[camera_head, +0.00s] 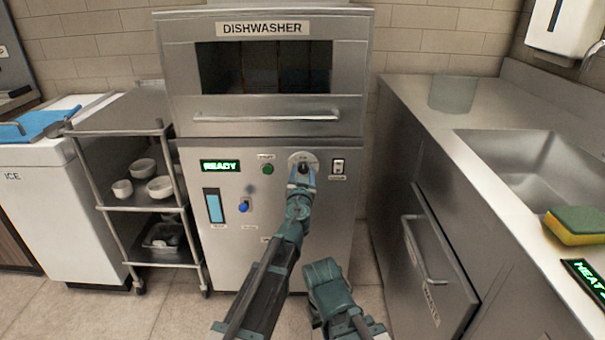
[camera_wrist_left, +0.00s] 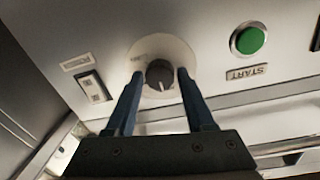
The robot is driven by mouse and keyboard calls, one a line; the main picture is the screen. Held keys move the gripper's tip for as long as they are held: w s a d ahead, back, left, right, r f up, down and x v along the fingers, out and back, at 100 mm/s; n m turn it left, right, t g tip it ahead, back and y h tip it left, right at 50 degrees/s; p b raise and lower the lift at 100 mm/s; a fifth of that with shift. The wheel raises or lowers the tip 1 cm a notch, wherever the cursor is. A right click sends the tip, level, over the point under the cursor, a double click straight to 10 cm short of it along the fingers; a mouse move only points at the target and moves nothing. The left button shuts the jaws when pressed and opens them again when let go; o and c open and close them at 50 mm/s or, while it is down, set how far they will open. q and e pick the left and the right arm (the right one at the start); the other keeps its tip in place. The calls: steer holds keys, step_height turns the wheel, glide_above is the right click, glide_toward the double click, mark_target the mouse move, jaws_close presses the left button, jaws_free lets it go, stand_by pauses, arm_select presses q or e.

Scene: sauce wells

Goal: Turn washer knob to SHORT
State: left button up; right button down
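The washer knob (camera_head: 303,167) is a dark round knob on a pale round dial plate (camera_head: 295,157) at the upper right of the dishwasher's lower panel. In the left wrist view the knob (camera_wrist_left: 159,75) shows a light pointer line towards the lower edge of the picture; the dial's lettering is too small to read. My left gripper (camera_wrist_left: 160,75) is open, with one finger on each side of the knob and a gap to it on both sides. My right arm shows low in the head view, but I see no fingers of its gripper.
A green START button (camera_wrist_left: 249,40) and a rocker switch (camera_wrist_left: 93,86) flank the dial. The dishwasher panel also bears a READY display (camera_head: 220,166) and a blue knob (camera_head: 243,207). A cart (camera_head: 120,122) with bowls stands left; a sink counter (camera_head: 420,95) stands right.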

arm_select(q)
jaws_close()
steer(key=shift+m, duration=0.4)
steer(key=m, duration=0.3)
steer(key=m+p, duration=0.1)
steer(key=m, duration=0.2)
steer(key=shift+r+m, duration=0.1)
steer(key=shift+m, duration=0.2)
steer(key=m, duration=0.6)
steer(key=shift+g+y, duration=0.3)
steer(key=shift+s, duration=0.1)
steer(key=shift+o, duration=2.2)
jaws_free()
